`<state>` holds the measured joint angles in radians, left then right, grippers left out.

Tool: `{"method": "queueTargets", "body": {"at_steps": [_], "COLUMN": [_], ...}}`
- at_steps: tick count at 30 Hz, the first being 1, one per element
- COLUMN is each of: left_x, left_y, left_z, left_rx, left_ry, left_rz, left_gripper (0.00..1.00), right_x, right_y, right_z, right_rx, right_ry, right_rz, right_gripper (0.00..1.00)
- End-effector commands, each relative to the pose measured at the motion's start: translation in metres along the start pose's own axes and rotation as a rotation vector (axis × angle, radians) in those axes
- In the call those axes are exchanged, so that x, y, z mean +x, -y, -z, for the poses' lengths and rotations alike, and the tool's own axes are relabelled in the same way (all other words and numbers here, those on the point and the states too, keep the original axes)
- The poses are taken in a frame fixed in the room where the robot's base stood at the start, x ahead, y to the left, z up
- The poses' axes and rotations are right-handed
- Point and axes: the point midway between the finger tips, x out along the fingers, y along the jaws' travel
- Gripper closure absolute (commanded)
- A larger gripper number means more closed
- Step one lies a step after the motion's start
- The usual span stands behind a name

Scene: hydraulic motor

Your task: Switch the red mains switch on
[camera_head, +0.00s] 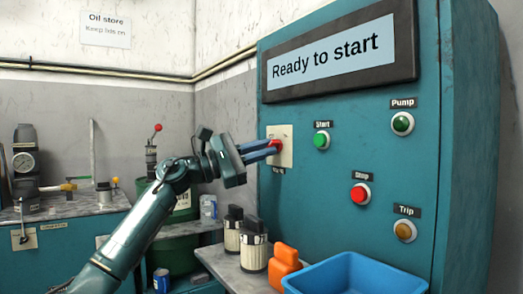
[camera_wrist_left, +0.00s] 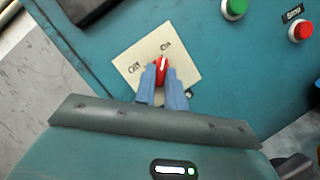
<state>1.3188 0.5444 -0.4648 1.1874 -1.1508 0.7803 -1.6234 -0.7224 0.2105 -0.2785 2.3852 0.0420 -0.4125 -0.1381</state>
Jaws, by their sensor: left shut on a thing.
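The red mains switch (camera_wrist_left: 162,65) is a knob with a white line, on a cream plate (camera_wrist_left: 184,66) marked Off at left and On at top. In the left wrist view the white line points up towards On. The plate (camera_head: 286,155) also shows in the head view on the teal cabinet, with a little red of the knob (camera_head: 276,143) at the fingertips. My left gripper (camera_wrist_left: 162,78) is shut on the knob, its blue fingers on either side. The lower part of the knob is hidden between the fingers. My right gripper is not in view.
The cabinet (camera_head: 330,230) carries a green Start button (camera_head: 321,139), a red Stop button (camera_head: 360,193), a Pump lamp (camera_head: 402,123) and a Trip lamp (camera_head: 404,230). Its display (camera_head: 330,60) reads "Ready to start". Below stand canisters (camera_head: 253,252), an orange bottle (camera_head: 284,266) and a blue bin (camera_head: 350,262).

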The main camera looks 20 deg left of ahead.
Motion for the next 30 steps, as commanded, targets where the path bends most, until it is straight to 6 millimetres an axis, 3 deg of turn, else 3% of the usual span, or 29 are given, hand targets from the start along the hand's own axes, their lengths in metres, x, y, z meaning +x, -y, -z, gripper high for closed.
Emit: {"method": "queueTargets", "body": {"at_steps": [4, 5, 13, 23, 30], "left_x": [0.000, 0.000, 0.000, -0.007, -0.053], "left_y": [0.000, 0.000, 0.000, 0.000, 0.001], "left_z": [0.000, 0.000, 0.000, 0.001, 0.002], "left_rx": [0.003, 0.004, 0.002, 0.000, 0.002], "left_ry": [-0.001, -0.001, 0.000, -0.001, -0.004], "left_rz": [0.001, 0.000, 0.000, -0.001, -0.002], "left_gripper": [1.00, 0.88, 0.66, 0.66, 0.66], "right_x": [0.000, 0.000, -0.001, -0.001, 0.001], "right_y": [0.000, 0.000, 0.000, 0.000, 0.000], "right_z": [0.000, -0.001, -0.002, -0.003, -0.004], "right_rx": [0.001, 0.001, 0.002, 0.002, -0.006], "right_ry": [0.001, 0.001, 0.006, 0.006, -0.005], "right_rz": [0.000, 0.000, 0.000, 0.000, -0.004], "right_gripper": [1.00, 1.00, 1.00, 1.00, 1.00]}}
